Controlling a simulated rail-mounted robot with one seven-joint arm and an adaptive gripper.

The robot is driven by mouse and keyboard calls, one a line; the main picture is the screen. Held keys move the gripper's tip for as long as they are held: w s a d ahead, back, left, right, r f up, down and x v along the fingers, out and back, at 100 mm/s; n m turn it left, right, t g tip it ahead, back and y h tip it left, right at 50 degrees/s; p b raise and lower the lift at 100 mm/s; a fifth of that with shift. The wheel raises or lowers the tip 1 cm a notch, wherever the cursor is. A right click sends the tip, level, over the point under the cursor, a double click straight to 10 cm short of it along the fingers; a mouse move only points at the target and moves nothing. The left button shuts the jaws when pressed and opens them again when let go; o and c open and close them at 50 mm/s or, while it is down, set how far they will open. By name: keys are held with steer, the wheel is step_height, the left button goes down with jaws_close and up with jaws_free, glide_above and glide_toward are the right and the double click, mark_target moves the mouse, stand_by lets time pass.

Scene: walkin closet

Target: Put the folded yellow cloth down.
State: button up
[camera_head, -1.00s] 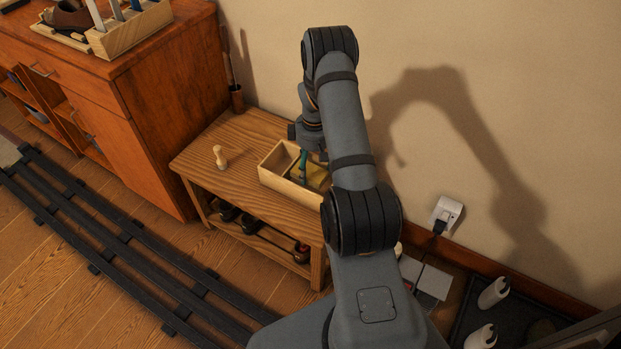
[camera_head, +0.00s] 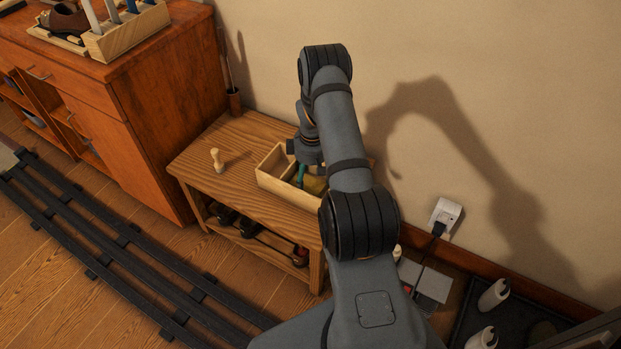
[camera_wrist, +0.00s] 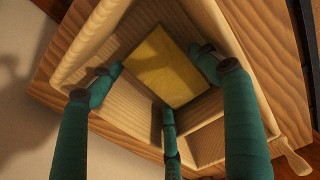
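The folded yellow cloth (camera_wrist: 165,66) is a flat block between my fingertips in the wrist view. It is inside the open wooden box (camera_head: 265,178), which stands on the wooden bench (camera_head: 195,158). My gripper (camera_wrist: 156,62) has green fingers that reach down into the box. Its fingertips meet the cloth's edges on opposite sides, with a third finger at its lower edge. In the head view the cloth (camera_head: 315,185) shows partly behind the box's front wall and my arm. I cannot tell whether its underside touches the box floor.
The lower bench shelf holds dark items (camera_head: 248,226). A reddish cabinet (camera_head: 150,110) is on the left, and the wall is close behind. The bench's left part is mostly clear.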

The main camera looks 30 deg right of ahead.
mark_target(311, 181)
steer(key=shift+r, duration=0.1)
step_height(311, 181, up, 12)
steer(key=p, duration=0.1)
steer(key=shift+r+p, duration=0.15)
steer(key=shift+p, duration=0.25)
